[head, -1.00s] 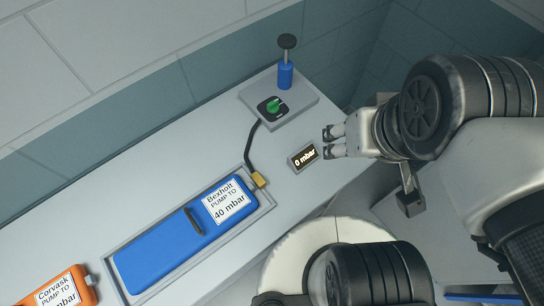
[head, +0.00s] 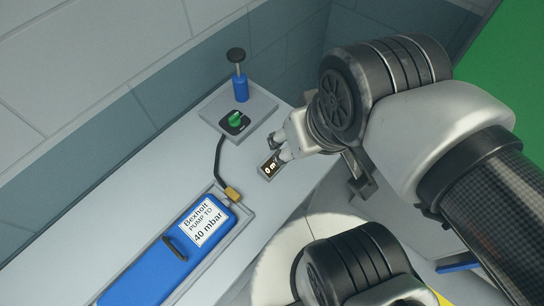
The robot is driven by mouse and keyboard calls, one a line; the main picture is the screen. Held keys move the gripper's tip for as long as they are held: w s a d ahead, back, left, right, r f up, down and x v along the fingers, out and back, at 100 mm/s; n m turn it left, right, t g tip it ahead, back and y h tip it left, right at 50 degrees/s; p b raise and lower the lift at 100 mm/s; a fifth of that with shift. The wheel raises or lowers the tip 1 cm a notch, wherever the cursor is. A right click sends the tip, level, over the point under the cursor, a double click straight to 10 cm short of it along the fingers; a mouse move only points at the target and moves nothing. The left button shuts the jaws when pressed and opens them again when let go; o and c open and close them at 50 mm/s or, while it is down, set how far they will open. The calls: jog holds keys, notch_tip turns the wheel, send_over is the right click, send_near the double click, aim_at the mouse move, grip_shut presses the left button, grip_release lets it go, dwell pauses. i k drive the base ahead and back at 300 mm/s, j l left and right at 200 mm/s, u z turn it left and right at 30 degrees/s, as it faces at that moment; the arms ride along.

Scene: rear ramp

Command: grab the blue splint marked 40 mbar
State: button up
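The blue splint (head: 151,273) lies in a shallow grey tray (head: 250,213) on the counter at the lower left. Its white label reads "Bexholt PUMP TO 40 mbar". A dark handle (head: 175,248) crosses its top, and its lower-left end is cut off by the frame. A yellow connector (head: 232,194) with a black hose sits at its upper end. My gripper (head: 279,147) is up and right of the splint, apart from it. Its two fingertips are a little apart with nothing seen between them.
A tiled wall stands behind. The counter left of the hose is clear.

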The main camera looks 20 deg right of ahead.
aim_at(159, 272)
jog(key=u, duration=0.4)
jog(key=k+j+u, duration=0.1)
jog(key=u, duration=0.25)
jog(key=j+u, duration=0.1)
jog(key=u, duration=0.3)
jog(key=k+j+u, duration=0.1)
jog(key=u, duration=0.25)
